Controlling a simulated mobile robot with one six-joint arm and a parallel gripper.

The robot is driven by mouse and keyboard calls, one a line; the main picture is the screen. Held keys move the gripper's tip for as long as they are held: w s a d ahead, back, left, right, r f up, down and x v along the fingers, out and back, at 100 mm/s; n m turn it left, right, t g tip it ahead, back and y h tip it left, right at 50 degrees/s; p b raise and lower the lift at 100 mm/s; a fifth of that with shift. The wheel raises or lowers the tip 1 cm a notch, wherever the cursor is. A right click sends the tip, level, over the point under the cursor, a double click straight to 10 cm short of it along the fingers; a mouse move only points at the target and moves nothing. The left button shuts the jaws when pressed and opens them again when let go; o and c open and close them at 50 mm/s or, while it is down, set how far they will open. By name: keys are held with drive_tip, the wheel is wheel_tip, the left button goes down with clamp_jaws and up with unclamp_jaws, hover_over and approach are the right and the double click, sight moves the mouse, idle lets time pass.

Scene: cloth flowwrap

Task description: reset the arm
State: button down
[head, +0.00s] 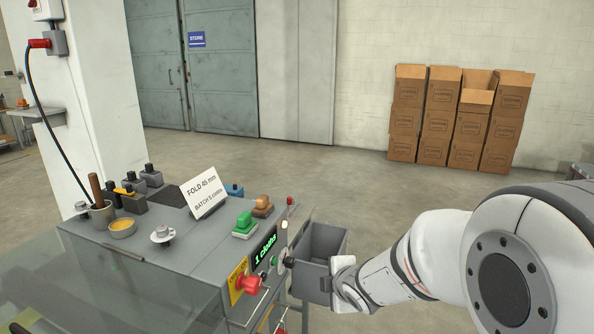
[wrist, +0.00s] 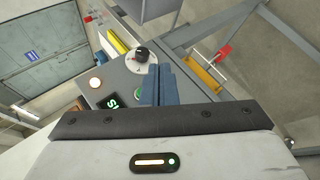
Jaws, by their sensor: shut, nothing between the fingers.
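My gripper (wrist: 159,70) is shut and empty in the wrist view, its two blue-grey fingers pressed together. The fingertips point toward a black knob (wrist: 141,54) on a pale round dial on the machine's front panel. They look close to it, but I cannot tell whether they touch. In the head view my white arm reaches in from the right to the front of the grey machine (head: 160,262). The fingers are hard to make out there. The black knob also shows in the head view (head: 289,262).
An open grey bin (head: 327,241) stands right beside my wrist. The panel has a red button (head: 250,284) on yellow and a lit green display (head: 264,249). Stacked cartons (head: 455,120) stand far back; the floor between is clear.

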drive_tip(key=s+d+r+m+g+h, duration=0.3)
drive_tip(key=s+d+r+m+h, duration=0.1)
drive_tip(key=s+d+m, duration=0.55)
drive_tip(key=s+a+r+m+g+y, duration=0.1)
drive_tip(key=s+m+g, duration=0.2)
drive_tip(key=s+m, duration=0.7)
drive_tip(key=s, duration=0.3)
drive_tip(key=shift+s+a+g, duration=0.3)
drive_tip(key=shift+s+a, duration=0.05)
drive_tip(key=shift+s, duration=0.05)
drive_tip(key=shift+r, duration=0.1)
idle(2.4)
